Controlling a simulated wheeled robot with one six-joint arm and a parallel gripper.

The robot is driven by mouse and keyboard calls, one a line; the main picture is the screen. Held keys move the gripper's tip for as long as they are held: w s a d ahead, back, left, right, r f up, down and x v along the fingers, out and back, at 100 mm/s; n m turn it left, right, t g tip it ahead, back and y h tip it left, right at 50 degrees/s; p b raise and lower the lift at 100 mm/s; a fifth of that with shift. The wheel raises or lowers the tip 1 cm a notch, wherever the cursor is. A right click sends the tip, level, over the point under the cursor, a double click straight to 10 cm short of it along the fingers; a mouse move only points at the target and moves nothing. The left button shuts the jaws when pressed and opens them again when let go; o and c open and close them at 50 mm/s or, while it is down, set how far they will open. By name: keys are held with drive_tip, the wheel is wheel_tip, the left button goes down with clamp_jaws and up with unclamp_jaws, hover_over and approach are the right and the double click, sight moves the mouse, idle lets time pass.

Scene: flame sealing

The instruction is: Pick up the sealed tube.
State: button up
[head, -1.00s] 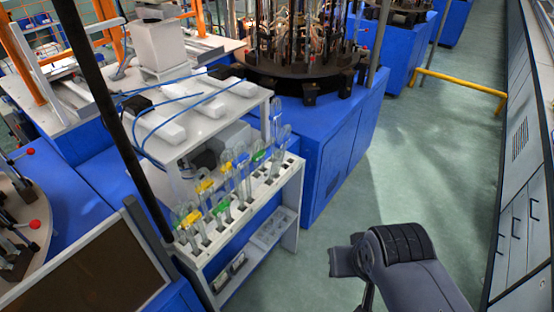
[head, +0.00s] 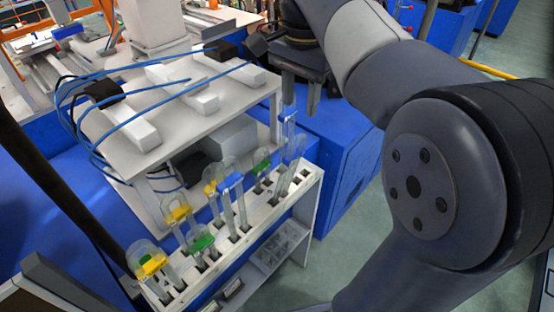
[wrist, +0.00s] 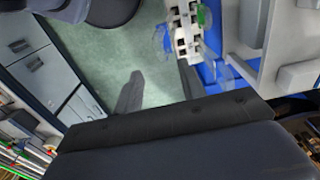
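Several clear glass tubes with coloured clips stand in a white rack (head: 262,228) in the head view. The rearmost tube (head: 292,148), with a blue clip, stands taller, just below my gripper (head: 300,102). Others have a blue clip (head: 230,181), yellow clips (head: 178,212) or green clips (head: 202,243). I cannot tell which tube is the sealed one. My gripper is open and empty, fingers pointing down. In the wrist view its fingers (wrist: 160,88) are apart with floor between them; the rack (wrist: 187,28) and a blue-clipped tube (wrist: 163,40) lie beyond.
A white bench shelf (head: 190,112) with white blocks and blue cables stands directly behind the rack. A blue cabinet (head: 345,165) stands beyond the rack's far end. A black post (head: 60,180) crosses the left side.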

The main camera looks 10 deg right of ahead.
sight(299, 135)
drive_tip(key=shift+w+f, duration=0.15)
drive_tip(key=shift+w, duration=0.2)
wheel_tip(299, 135, down, 5)
drive_tip(key=shift+f+b, duration=0.1)
drive_tip(key=shift+b, duration=0.2)
drive_tip(key=shift+s+d+f, duration=0.1)
drive_tip(key=shift+s+f, duration=0.05)
drive_tip(key=shift+f, duration=1.15)
drive_tip(key=shift+s+d+f, duration=0.1)
drive_tip(key=shift+f, duration=1.15)
drive_tip(key=shift+c, duration=0.5)
clamp_jaws()
